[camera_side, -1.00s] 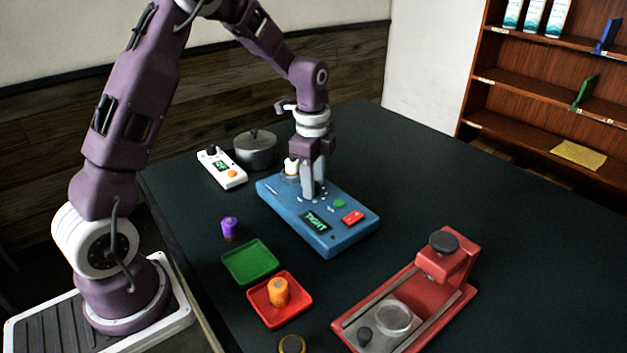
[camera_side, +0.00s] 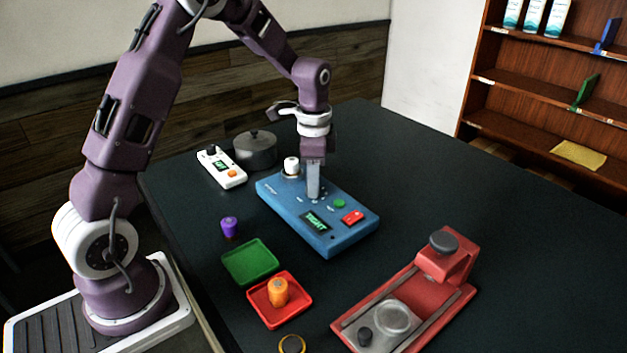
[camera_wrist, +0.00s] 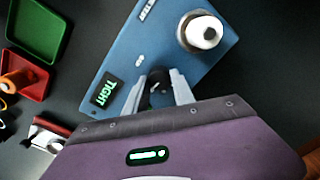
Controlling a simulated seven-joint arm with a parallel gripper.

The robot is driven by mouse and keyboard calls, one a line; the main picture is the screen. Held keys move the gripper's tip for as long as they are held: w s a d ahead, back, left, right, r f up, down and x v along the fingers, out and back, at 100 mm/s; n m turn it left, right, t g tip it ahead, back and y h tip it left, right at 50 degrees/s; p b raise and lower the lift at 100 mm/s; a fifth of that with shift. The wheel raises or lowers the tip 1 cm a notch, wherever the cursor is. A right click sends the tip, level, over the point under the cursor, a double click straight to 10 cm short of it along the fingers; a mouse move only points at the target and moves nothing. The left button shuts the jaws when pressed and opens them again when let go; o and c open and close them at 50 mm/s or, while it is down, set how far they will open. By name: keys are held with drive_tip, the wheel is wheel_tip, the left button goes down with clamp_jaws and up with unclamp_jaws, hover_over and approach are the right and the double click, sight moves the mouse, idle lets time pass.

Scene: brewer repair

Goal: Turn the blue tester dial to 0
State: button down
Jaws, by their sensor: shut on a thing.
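The blue tester (camera_side: 341,232) lies flat on the dark table in the side view. It also shows in the wrist view (camera_wrist: 122,60). The black dial (camera_wrist: 157,82) sits between my two fingertips in the wrist view. My gripper (camera_side: 313,196) points straight down onto the tester and is shut on the dial. The fingers hide the dial in the side view, and I cannot read its setting. A white knob-like piece (camera_side: 291,165) stands at the tester's far corner.
A white device (camera_side: 222,168) and a grey lidded pot (camera_side: 255,150) stand behind the tester. A green tray (camera_side: 243,269), a red tray (camera_side: 262,311) with an orange piece, and a purple piece (camera_side: 229,226) are in front. A red press (camera_side: 424,290) stands front right. The right table is clear.

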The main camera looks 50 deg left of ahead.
drive_tip(key=n, duration=0.4)
drive_tip(key=shift+n, duration=0.3)
drive_tip(key=n, duration=0.5)
drive_tip(key=shift+w, duration=0.1)
drive_tip(key=n, duration=0.5)
drive_tip(key=shift+a, duration=0.1)
drive_tip(key=n, duration=0.4)
drive_tip(key=shift+g, duration=0.3)
drive_tip(key=shift+n, duration=0.3)
drive_tip(key=c, duration=1.1)
unclamp_jaws()
drive_tip(key=shift+o, duration=0.2)
drive_tip(key=shift+r, duration=0.1)
